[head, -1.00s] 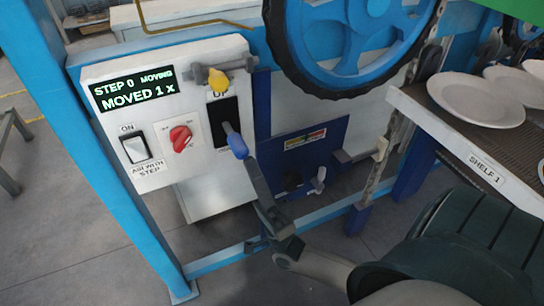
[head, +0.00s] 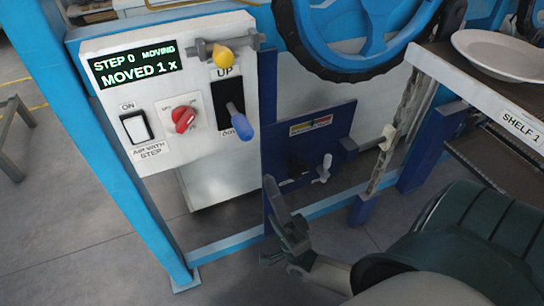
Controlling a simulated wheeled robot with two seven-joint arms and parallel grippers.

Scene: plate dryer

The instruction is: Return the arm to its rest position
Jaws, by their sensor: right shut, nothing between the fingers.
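My right gripper (head: 275,193) is in the lower middle of the head view, below and to the right of the control panel (head: 215,120). It is shut and empty, apart from the lever. The lever with its blue knob (head: 240,126) sticks out of the black slot marked UP and DOWN, and nothing covers it. The panel's display (head: 136,72) reads STEP 0 MOVING and MOVED 1 x. A white ON switch (head: 136,127) and a red rotary knob (head: 184,119) sit below the display. My left gripper is not in view.
A blue wheel (head: 315,45) stands above right of the panel. A shelf marked SHELF 1 (head: 521,126) with a white plate (head: 505,52) is at right. A dark blue plate (head: 330,150) with small valves and a blue frame rail (head: 230,248) lie close behind my gripper.

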